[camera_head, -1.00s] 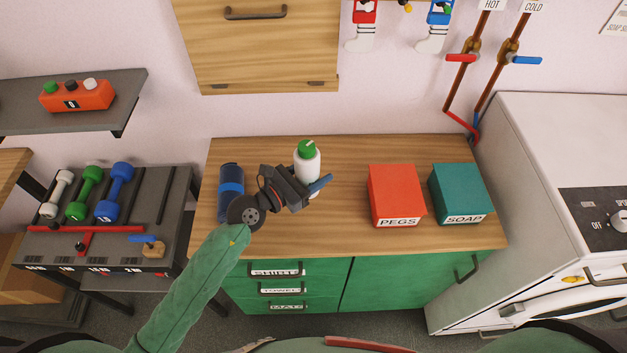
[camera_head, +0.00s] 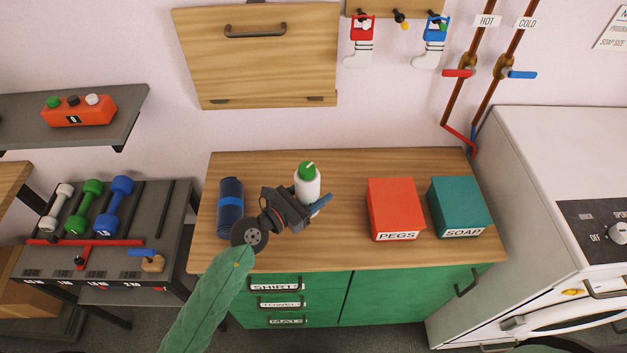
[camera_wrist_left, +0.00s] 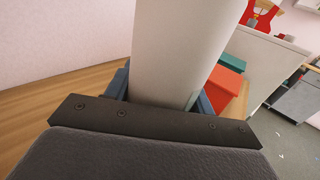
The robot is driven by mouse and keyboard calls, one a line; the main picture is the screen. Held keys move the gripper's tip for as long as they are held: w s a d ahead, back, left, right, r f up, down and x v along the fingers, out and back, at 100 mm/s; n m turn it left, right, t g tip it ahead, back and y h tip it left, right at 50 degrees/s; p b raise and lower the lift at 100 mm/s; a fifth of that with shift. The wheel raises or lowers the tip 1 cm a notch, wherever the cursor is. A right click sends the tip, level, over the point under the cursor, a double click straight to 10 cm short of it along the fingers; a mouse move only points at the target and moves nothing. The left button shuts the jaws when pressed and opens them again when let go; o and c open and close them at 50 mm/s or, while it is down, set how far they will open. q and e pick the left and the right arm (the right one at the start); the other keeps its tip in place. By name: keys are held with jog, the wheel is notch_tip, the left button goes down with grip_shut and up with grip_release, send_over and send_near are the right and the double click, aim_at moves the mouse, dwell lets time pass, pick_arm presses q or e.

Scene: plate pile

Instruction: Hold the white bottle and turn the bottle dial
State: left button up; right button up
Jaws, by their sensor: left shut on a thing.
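The white bottle (camera_head: 308,184) stands upright on the wooden counter (camera_head: 345,215), with a green dial (camera_head: 307,170) on top that bears a pale mark. My left gripper (camera_head: 312,206) is shut on the bottle's body, low down and below the dial. In the left wrist view the bottle's white body (camera_wrist_left: 178,50) rises between the blue fingers, and the dial is out of that picture. The lower part of the bottle is hidden behind the gripper in the head view. My right gripper is not in view.
A dark blue roll (camera_head: 231,208) lies left of my gripper. A red PEGS box (camera_head: 394,205) and a teal SOAP box (camera_head: 458,203) stand to the right. The counter between bottle and red box is clear.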

pick_arm(q)
jog(key=shift+w+a+f, duration=0.1)
jog(key=shift+w+f, duration=0.1)
jog(key=shift+f, duration=0.4)
jog(key=shift+w+a+f, duration=0.1)
jog(key=shift+w+f, duration=0.05)
jog(key=shift+f, duration=0.4)
jog(key=shift+d+f, duration=0.1)
jog(key=shift+f, duration=0.05)
jog(key=shift+s, duration=0.1)
jog(key=shift+f+b, duration=0.3)
jog(key=shift+b, duration=0.1)
jog(key=shift+f+b, duration=0.45)
jog(key=shift+f, duration=0.2)
jog(key=shift+f+b, duration=0.25)
jog(key=shift+b, duration=0.1)
jog(key=shift+f, duration=0.1)
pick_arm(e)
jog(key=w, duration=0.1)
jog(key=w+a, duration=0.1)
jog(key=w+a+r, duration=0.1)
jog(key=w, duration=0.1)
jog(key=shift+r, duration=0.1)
pick_arm(q)
jog(key=shift+f, duration=0.1)
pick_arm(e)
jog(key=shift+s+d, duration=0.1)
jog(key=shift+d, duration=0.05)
pick_arm(q)
jog(key=o, duration=1.5)
